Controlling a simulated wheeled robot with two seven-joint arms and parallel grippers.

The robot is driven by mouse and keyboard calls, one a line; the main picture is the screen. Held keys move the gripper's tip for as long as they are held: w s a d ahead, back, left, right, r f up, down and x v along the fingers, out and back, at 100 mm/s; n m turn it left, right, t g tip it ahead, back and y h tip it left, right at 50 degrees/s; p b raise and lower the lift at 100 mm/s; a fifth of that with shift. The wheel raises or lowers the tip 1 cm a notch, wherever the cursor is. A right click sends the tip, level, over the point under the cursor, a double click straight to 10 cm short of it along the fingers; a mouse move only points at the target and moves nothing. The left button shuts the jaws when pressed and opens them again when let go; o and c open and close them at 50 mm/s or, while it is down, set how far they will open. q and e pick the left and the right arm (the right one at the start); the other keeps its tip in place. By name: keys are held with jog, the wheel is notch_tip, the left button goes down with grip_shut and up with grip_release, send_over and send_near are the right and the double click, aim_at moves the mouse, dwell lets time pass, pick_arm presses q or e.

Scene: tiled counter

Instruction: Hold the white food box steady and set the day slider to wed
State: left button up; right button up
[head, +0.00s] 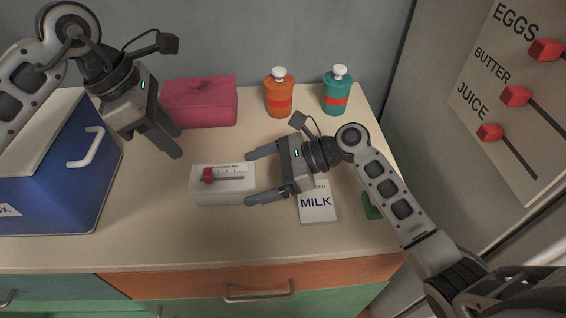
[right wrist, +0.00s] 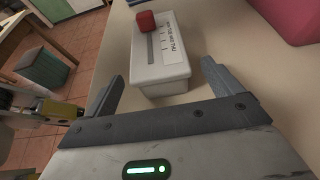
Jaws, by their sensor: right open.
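The white food box (head: 222,197) lies on the counter, with a slot and a day scale on its top. My right gripper (head: 251,178) is open at the box's right end, fingertips on either side of that end. In the right wrist view the box (right wrist: 160,78) shows between the fingers with gaps; the knob (right wrist: 146,21) is at its far end. My left gripper (head: 178,145) hangs above and left of the box, apart from it; its finger gap is unclear.
A milk carton (head: 318,208) lies under my right gripper and wrist. A blue cooler (head: 60,190) stands left, a pink container (head: 200,103) behind. Orange (head: 279,97) and teal (head: 337,95) bottles stand at the back. Counter in front of the box is clear.

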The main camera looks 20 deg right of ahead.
aim_at(206, 172)
jog(key=shift+x, duration=2.25)
jog(key=c, duration=1.2)
pick_arm(q)
jog(key=shift+o, duration=0.8)
pick_arm(e)
jog(key=shift+o, duration=0.3)
pick_arm(q)
jog(key=d+f, duration=0.1)
jog(key=f, duration=0.2)
jog(key=d+f+m, duration=0.1)
jog(key=f, duration=0.2)
jog(key=d+f+m, duration=0.1)
jog(key=f, duration=0.2)
jog(key=shift+d+f+g, duration=0.2)
jog(key=shift+d+g, duration=0.05)
jog(key=shift+g, duration=0.15)
jog(key=shift+c, duration=0.3)
jog(key=shift+h, duration=0.3)
grip_shut()
